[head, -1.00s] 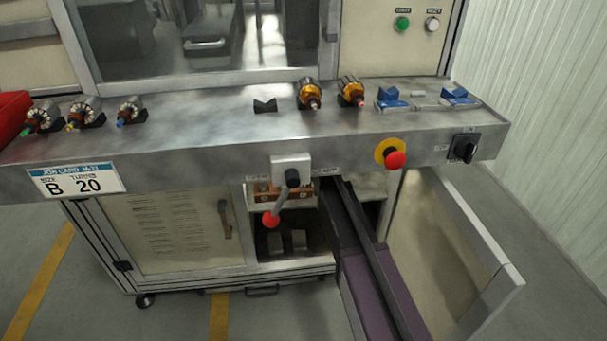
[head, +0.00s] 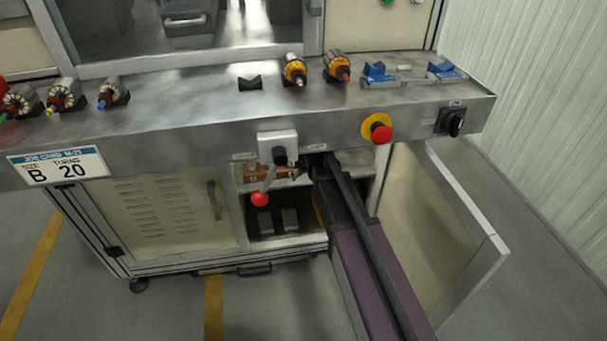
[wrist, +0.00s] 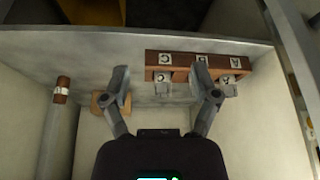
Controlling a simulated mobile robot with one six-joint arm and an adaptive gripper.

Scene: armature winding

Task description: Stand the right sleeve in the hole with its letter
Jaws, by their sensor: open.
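A brown block (wrist: 215,59) with the letter labels C, B and A, seen upside down, is in the wrist view inside the cabinet. It shows small in the head view (head: 258,173). Grey pieces with pale marked tags (wrist: 162,77) (wrist: 229,80) sit below the block; I cannot tell whether they are sleeves. A brown banded cylinder (wrist: 62,90) tops a grey post at left. My gripper (wrist: 164,75) is open and empty, its fingers apart in front of the block. A tan wooden piece (wrist: 98,102) is partly behind the left finger. The job card (head: 59,165) reads size B, turns 20.
The open cabinet door (head: 440,240) stands right of my arm. Armatures (head: 294,69), blue holders (head: 377,72) and a red stop button (head: 381,132) are on the bench. Cabinet walls lie close around my gripper.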

